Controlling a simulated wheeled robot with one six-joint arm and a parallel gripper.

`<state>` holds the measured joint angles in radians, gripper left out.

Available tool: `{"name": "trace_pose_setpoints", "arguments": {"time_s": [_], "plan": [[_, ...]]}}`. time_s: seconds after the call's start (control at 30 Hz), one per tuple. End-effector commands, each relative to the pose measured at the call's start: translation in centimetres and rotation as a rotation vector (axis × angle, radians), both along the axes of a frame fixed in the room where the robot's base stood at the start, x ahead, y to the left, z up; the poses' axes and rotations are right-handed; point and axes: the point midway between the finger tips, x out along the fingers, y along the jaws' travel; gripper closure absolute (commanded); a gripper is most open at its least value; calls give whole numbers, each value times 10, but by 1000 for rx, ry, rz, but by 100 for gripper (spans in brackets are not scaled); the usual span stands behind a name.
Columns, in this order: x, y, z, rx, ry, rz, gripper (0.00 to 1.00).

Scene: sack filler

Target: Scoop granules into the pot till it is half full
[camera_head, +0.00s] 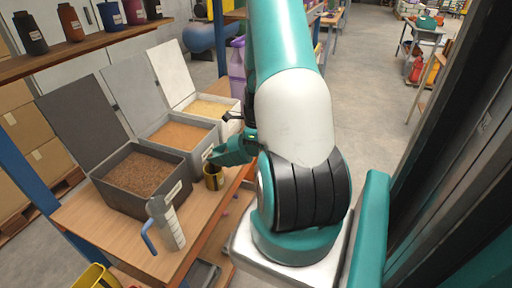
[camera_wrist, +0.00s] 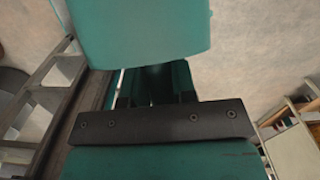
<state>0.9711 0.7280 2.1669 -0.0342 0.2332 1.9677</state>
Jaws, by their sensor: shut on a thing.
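A small yellow-and-dark cup (camera_head: 213,177), which looks like the pot, is upright near the front edge of the wooden bench. My gripper (camera_head: 213,157) is shut at its rim, and my teal wrist partly covers the spot. In the wrist view the gripper's dark bar and teal parts hide the held thing. Three open bins hold granules: a dark bin (camera_head: 118,206) with brown ones, a grey bin (camera_head: 203,137) with orange ones, and a pale bin (camera_head: 236,107) with yellow ones. The inside of the cup cannot be made out.
A shelf (camera_head: 75,48) with several labelled bottles runs above. Raised lids stand behind the bins. Open floor (camera_head: 370,100) lies to the right.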

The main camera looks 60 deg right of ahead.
Motion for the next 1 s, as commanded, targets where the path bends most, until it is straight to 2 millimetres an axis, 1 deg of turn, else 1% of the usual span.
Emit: {"name": "trace_pose_setpoints", "arguments": {"time_s": [0.03, 0.2, 0.6, 0.67, 0.9, 1.0], "plan": [[2, 1, 5, -4, 13, 3, 100], [4, 1, 12, -15, 62, 2, 100], [7, 1, 16, -23, 104, -2, 100], [6, 1, 19, -17, 73, -5, 100], [3, 0, 38, 53, -254, -12, 100], [5, 1, 43, 73, -346, -7, 100]]}}
